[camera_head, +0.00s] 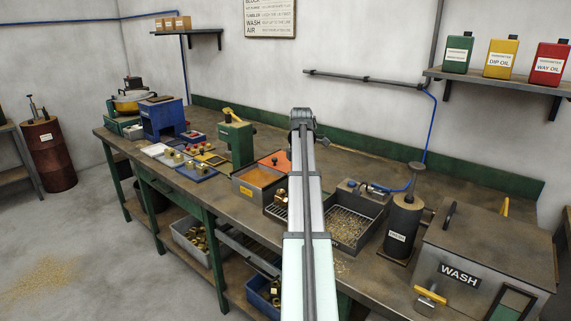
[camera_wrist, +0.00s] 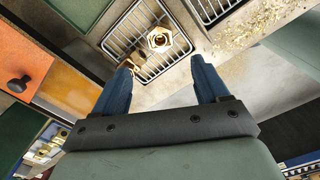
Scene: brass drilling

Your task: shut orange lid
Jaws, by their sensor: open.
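The orange lid (camera_wrist: 20,58) with a dark round knob shows at the left of the wrist view. In the head view, the orange lid (camera_head: 271,160) lies at the back of a grey box (camera_head: 240,191), whose orange-brown inside is partly uncovered. My gripper (camera_wrist: 161,76) is open, with its two blue fingers apart and nothing between them. It is over the bench to the right of the box and lid, near a wire rack (camera_wrist: 122,40) with brass fittings (camera_wrist: 159,40). In the head view my arm hides the gripper and part of the rack.
Right of my arm stand a tray of brass chips (camera_head: 345,228), a dark cylinder (camera_head: 402,225) and the large WASH box (camera_head: 480,245). A green press (camera_head: 236,142) stands left of the grey box. Small trays (camera_head: 170,157) sit farther left.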

